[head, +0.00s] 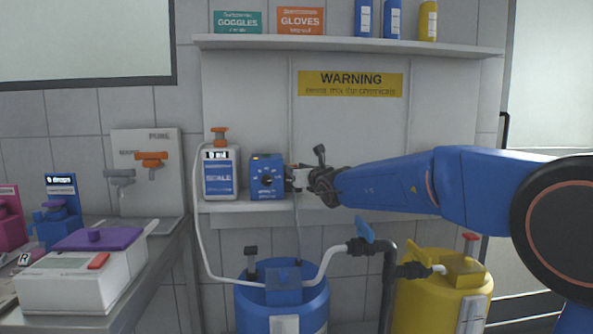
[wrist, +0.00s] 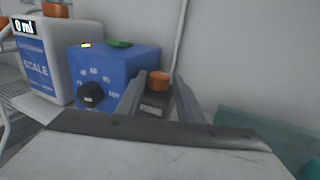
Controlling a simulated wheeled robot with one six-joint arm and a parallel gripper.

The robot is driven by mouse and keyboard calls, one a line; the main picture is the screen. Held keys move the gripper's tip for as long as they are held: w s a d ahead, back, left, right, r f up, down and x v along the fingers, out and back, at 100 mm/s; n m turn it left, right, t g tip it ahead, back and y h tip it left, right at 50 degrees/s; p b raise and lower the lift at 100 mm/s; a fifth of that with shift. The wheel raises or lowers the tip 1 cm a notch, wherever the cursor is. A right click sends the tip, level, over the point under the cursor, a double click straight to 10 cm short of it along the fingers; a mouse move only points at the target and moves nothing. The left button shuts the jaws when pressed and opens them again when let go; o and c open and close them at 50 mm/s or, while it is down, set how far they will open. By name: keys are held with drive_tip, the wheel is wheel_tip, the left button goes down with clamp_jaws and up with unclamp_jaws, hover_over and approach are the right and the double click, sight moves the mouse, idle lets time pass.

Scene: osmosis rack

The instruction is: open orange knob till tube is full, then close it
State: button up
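An orange knob (wrist: 158,81) tops a small dark grey fitting beside the blue dial box (wrist: 115,70) in the wrist view. My gripper (wrist: 161,90) is open, with one finger on each side of the fitting; I cannot tell whether they touch it. In the head view my gripper (head: 298,179) is just right of the blue dial box (head: 267,177) and hides most of the fitting. The white scale container (head: 220,173) has an orange cap and a display reading 0 ml in the wrist view (wrist: 70,52). A thin pale tube (wrist: 180,38) rises behind the fitting.
A shelf ledge (head: 345,213) carries the container and box. Another orange tap (head: 151,158) is on a panel at left. Below stand a blue barrel (head: 283,312) and a yellow barrel (head: 440,300) with pipes and hoses. A white device (head: 90,270) sits on the left bench.

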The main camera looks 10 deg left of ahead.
drive_tip(key=shift+w+d+f+n+g+y, duration=0.1)
drive_tip(key=shift+w+d+n+g+y, duration=0.05)
drive_tip(key=shift+n+g+y, duration=0.5)
drive_tip(key=shift+w+d+n+g+y, duration=0.1)
drive_tip(key=shift+n+g+y, duration=0.45)
drive_tip(key=shift+g+y, duration=0.15)
drive_tip(key=shift+w+d+n+g+y, duration=0.15)
drive_tip(key=shift+w+n+g+y, duration=0.05)
drive_tip(key=shift+n+g+y, duration=0.8)
drive_tip(key=shift+w+d+n+g+y, duration=0.15)
drive_tip(key=shift+n+g+y, duration=0.5)
drive_tip(key=shift+g, duration=0.5)
drive_tip(key=shift+s+d, duration=0.1)
drive_tip(key=s+d+f+n+g, duration=0.1)
drive_tip(key=s+d, duration=0.4)
drive_tip(key=d, duration=0.3)
drive_tip(key=s+d+f+n+g+h, duration=0.1)
drive_tip(key=s+d+n, duration=0.1)
drive_tip(key=s+d, duration=0.3)
drive_tip(key=s+d+f+n+g, duration=0.1)
drive_tip(key=s+d, duration=0.4)
drive_tip(key=d, duration=0.7)
drive_tip(key=shift+s+d+f, duration=0.15)
drive_tip(key=shift+s+d, duration=0.05)
drive_tip(key=shift+d, duration=0.05)
drive_tip(key=shift+n, duration=0.25)
